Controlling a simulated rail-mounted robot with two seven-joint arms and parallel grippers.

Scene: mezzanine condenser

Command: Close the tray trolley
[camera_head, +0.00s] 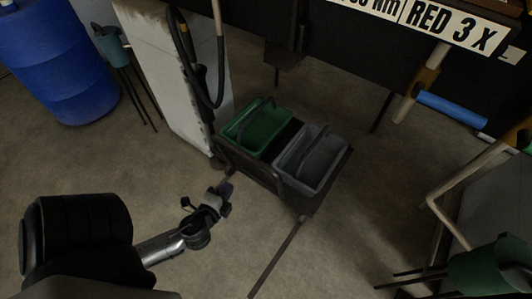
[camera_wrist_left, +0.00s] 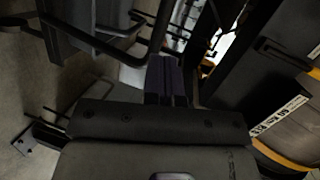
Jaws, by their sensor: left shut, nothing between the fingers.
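The tray trolley (camera_head: 330,193) is a dark, low tray frame in the middle of the head view. It carries a green bin (camera_head: 258,127) and a grey bin (camera_head: 312,160), both with handles. My left gripper (camera_head: 226,188) is shut and empty, just left of the trolley's near side; I cannot tell whether it touches the frame. In the left wrist view its shut fingers (camera_wrist_left: 168,75) point up the picture, with a dark bar beside them. Part of the trolley's near side is dim. My right gripper is not in view.
A pale panel with hoses (camera_head: 170,75) stands behind left of the trolley. A blue barrel (camera_head: 60,65) is at the far left. A green stool-like thing (camera_head: 490,270) with thin legs is at lower right. The floor in front is mostly clear.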

